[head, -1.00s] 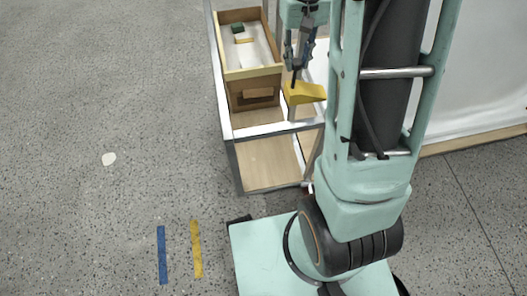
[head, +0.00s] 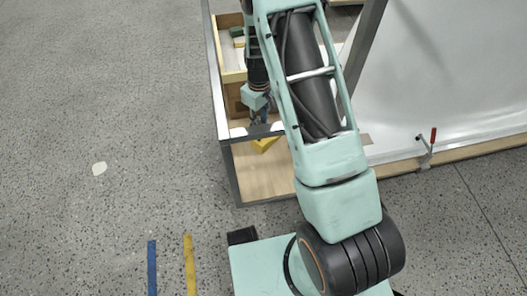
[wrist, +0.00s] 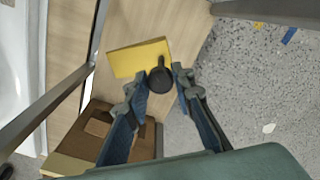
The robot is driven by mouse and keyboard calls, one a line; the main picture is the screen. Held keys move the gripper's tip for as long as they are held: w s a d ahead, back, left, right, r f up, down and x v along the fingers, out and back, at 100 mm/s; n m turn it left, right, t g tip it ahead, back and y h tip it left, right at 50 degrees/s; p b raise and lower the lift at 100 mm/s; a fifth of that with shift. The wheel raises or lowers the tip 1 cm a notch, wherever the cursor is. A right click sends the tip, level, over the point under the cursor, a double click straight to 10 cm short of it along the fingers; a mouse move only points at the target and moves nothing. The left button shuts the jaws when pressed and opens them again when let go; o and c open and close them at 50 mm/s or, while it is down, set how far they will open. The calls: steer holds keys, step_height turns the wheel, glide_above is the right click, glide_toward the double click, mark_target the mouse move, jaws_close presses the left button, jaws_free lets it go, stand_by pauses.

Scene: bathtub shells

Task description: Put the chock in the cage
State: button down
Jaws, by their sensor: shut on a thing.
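The chock is a yellow wedge (head: 265,145) with a dark knob-ended handle. My gripper (wrist: 161,78) is shut on this handle, and the yellow body (wrist: 135,58) shows beyond the fingertips in the wrist view. In the head view my gripper (head: 261,117) points down by the front rail of the metal-framed cage (head: 230,178). The chock shows just below that rail, over the cage's wooden floor (head: 262,180). The rail and my arm hide part of it. I cannot tell whether it touches the floor.
A wooden box (head: 231,77) with a green block (head: 236,33) in it stands at the cage's back left. A white panel (head: 450,80) with a red-handled clamp (head: 430,145) is at right. Grey floor is open at left.

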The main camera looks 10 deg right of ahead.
step_height(320, 180, down, 16)
steer(key=s+a+n+b, duration=0.1)
steer(key=a+b, duration=0.1)
steer(key=shift+s+n+b, duration=0.15)
steer(key=shift+n+b, duration=0.2)
steer(key=shift+n, duration=0.05)
steer(key=shift+f, duration=0.2)
steer(key=c, duration=1.7)
jaws_free()
steer(key=shift+o, duration=0.2)
step_height(320, 180, up, 12)
steer(key=p, duration=0.3)
steer(key=shift+p, duration=0.35)
